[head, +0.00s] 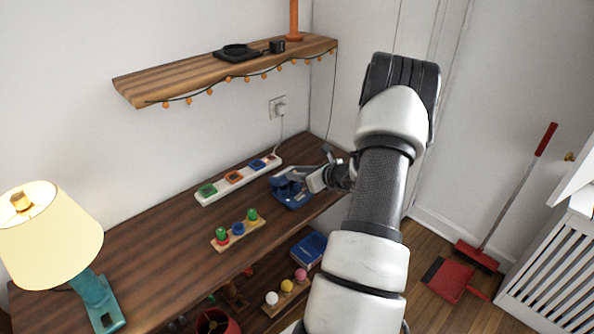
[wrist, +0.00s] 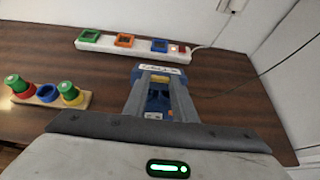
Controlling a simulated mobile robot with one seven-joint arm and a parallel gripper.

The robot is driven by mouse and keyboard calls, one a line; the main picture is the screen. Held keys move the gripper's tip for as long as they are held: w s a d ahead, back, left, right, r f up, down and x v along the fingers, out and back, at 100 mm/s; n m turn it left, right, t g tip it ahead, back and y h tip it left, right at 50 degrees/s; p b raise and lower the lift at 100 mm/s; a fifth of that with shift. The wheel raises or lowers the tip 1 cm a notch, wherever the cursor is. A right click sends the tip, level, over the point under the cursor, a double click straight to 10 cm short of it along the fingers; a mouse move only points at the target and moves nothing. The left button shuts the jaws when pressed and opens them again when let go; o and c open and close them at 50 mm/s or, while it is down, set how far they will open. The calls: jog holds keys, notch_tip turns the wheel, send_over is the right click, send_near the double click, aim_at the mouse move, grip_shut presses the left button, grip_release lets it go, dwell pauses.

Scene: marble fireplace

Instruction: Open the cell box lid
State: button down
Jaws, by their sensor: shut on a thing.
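The blue cell box (head: 292,198) sits on the wooden tabletop near its right end, in front of the white strip. My gripper (head: 283,176) reaches in from the right at the box. In the wrist view my gripper (wrist: 160,80) points ahead with its two grey fingers on either side of blue parts of the cell box (wrist: 156,103). It is shut on what looks like the box's lid; the fingers hide much of it. A pale labelled edge shows just beyond the fingertips. How far the lid is tilted I cannot tell.
A white strip (head: 238,181) with green, orange and blue sockets lies behind the box, its cable running to the wall. A wooden holder (head: 238,235) with coloured pegs stands to the left. A lamp (head: 50,230) stands far left. A wall shelf (head: 225,72) hangs above.

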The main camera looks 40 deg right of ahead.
jog(key=w+r+g+p, duration=0.3)
jog(key=p, duration=0.3)
jog(key=shift+a+r+g, duration=0.1)
jog(key=shift+a+g, duration=0.05)
jog(key=shift+g, duration=0.25)
jog(key=shift+w+p, duration=0.25)
jog(key=shift+p, duration=0.1)
jog(key=shift+w, duration=1.15)
jog(key=shift+r, duration=0.1)
